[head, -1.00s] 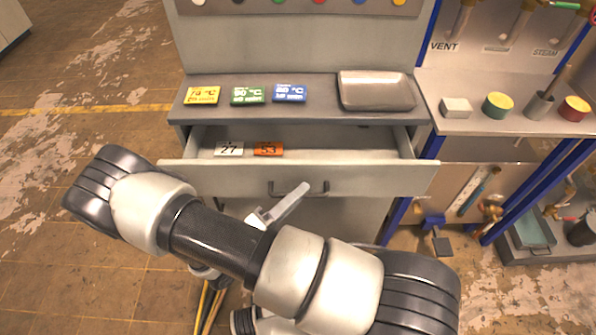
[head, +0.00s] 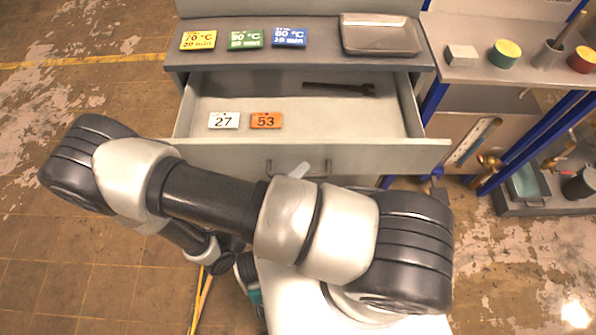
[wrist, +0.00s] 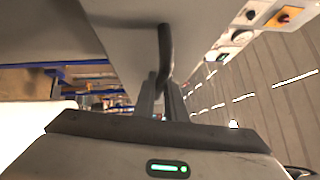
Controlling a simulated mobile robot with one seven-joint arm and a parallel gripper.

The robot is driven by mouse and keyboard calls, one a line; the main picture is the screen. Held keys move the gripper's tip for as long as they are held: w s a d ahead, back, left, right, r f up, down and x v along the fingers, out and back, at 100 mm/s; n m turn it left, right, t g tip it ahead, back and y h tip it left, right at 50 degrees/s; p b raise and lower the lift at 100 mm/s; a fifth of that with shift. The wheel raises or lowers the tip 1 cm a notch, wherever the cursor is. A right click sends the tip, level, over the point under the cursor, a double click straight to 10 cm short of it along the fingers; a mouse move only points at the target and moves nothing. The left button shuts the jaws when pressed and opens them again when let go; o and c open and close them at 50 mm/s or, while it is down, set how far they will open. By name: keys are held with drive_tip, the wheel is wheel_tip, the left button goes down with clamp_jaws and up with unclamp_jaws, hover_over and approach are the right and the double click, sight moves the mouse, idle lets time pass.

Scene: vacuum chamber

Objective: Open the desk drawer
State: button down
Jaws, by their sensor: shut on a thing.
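The desk drawer (head: 300,157) stands well open in the head view, its inside visible. Its dark bar handle (head: 325,168) is on the front, partly hidden by my arm. My gripper (head: 300,172) is at the handle, mostly hidden behind my arm in the head view. In the wrist view, my gripper (wrist: 162,100) is shut on the handle (wrist: 164,45), which runs up from between the fingers beside the grey drawer front (wrist: 130,35).
In the drawer lie a white "27" tag (head: 224,121), an orange "53" tag (head: 266,120) and a dark wrench (head: 340,89). The desktop (head: 215,60) bears yellow, green and blue cards and a metal tray (head: 382,52). A side bench (head: 480,73) stands right.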

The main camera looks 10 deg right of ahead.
drive_tip(key=c, duration=1.8)
unclamp_jaws()
drive_tip(key=b+v, duration=0.1)
drive_tip(key=v, duration=1.6)
drive_tip(key=shift+s+a+f, duration=0.1)
drive_tip(key=shift+a+f, duration=0.1)
drive_tip(key=shift+a, duration=0.05)
